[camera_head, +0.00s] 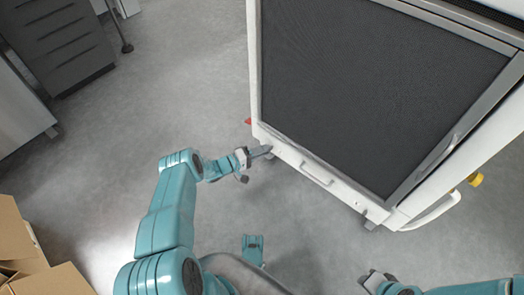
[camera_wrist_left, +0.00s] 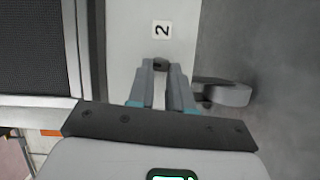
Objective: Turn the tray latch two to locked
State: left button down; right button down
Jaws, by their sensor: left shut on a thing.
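Tray latch two (camera_wrist_left: 160,63) is a small dark knob on a white panel, just below a label with the number 2 (camera_wrist_left: 161,30) in the left wrist view. My left gripper (camera_wrist_left: 161,72) has its fingertips closed around the knob, which they partly hide, so its exact angle is hard to tell. In the head view my left gripper (camera_head: 264,151) reaches the lower left corner of the washer's front, and the latch there is hidden by the fingers. My right gripper (camera_head: 374,280) is at the bottom edge, away from the washer; its jaws are unclear.
The white washer (camera_head: 255,60) has a large dark mesh front (camera_head: 380,85) and a low tray with a handle (camera_head: 316,174). A caster (camera_wrist_left: 224,93) sits beside the latch. Cardboard boxes (camera_head: 50,280) stand at lower left. A grey drawer cabinet (camera_head: 60,40) stands at upper left. Open floor lies between.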

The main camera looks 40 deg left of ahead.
pick_arm(q)
jog(key=shift+f+n, duration=0.1)
jog(key=shift+n, duration=0.5)
jog(key=c, duration=1)
grip_release()
jog(key=shift+c, duration=0.2)
jog(key=p+v, duration=0.2)
jog(key=v, duration=1.4)
jog(key=shift+f, duration=0.4)
pick_arm(e)
jog(key=shift+s+a+r+g, duration=0.15)
jog(key=shift+s+r+g, duration=0.15)
jog(key=shift+s+r, duration=0.7)
pick_arm(q)
jog(key=shift+s+a, duration=0.1)
jog(key=shift+s, duration=0.05)
pick_arm(e)
jog(key=shift+w+r, duration=0.1)
jog(key=shift+w, duration=0.1)
pick_arm(q)
jog(key=shift+s, duration=0.1)
pick_arm(e)
jog(key=shift+s, duration=0.1)
